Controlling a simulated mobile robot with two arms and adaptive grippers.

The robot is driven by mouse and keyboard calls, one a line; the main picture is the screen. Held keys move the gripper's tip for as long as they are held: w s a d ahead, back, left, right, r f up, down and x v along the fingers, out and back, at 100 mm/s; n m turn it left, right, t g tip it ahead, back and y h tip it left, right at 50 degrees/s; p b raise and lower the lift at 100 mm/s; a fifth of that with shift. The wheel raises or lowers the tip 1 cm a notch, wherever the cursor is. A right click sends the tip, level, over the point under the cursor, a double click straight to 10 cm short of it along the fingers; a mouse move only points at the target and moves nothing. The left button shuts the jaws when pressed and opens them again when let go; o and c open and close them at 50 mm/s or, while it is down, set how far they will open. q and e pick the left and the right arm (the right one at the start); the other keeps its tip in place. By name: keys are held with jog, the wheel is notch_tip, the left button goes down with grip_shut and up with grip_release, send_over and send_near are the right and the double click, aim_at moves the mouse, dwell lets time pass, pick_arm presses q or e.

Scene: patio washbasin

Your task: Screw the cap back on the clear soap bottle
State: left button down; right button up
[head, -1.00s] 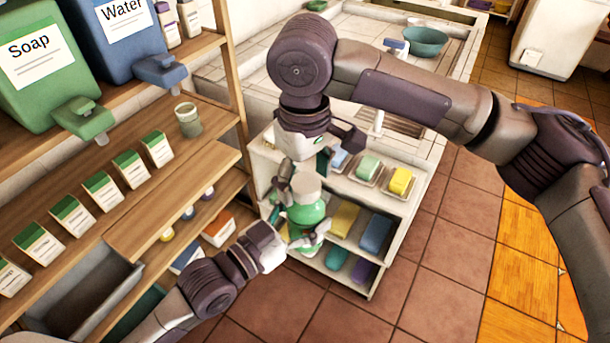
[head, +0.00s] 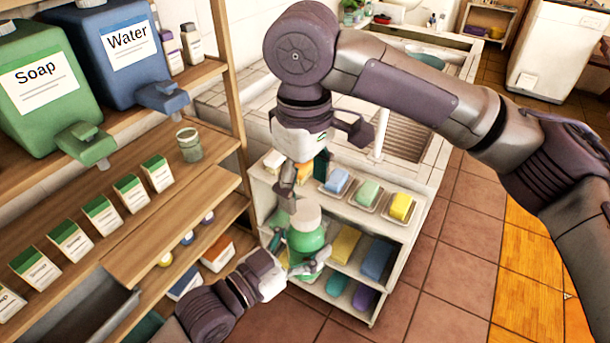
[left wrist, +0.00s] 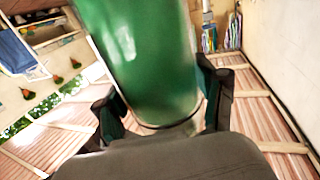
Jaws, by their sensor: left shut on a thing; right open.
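The clear soap bottle (head: 305,243), filled with green liquid, stands roughly upright in the air in front of the white shelf unit. It also fills the upper middle of the left wrist view (left wrist: 145,60). A pale beige cap (head: 306,215) sits on top of the bottle; I cannot tell how tightly. My left gripper (head: 297,254) is shut around the bottle's body, with a finger on each side in the left wrist view. My right gripper (head: 302,178) points down just above the cap, open and empty, apart from it.
A wooden shelf (head: 130,235) at left holds several labelled boxes, a glass jar (head: 189,144) and green Soap (head: 45,85) and blue Water (head: 125,45) dispensers. The white shelf unit (head: 408,235) close behind the bottle carries coloured soaps and sponges. Tiled floor at right is open.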

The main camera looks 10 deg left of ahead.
aim_at(305, 209)
jog(key=n, duration=0.2)
jog(key=r+n, duration=0.1)
jog(key=n, duration=0.1)
jog(key=r+n, duration=0.1)
jog(key=shift+n, duration=0.4)
jog(key=n, duration=0.2)
jog(key=r+n, duration=0.1)
jog(key=n, duration=0.1)
jog(key=shift+n, duration=0.4)
jog(key=shift+f, duration=3.95)
jog(key=shift+c, duration=0.4)
jog(key=c, duration=1.1)
jog(key=o, duration=1.3)
jog(key=shift+r, duration=0.1)
notch_tip(305, 209, up, 12)
jog(key=shift+f, duration=0.1)
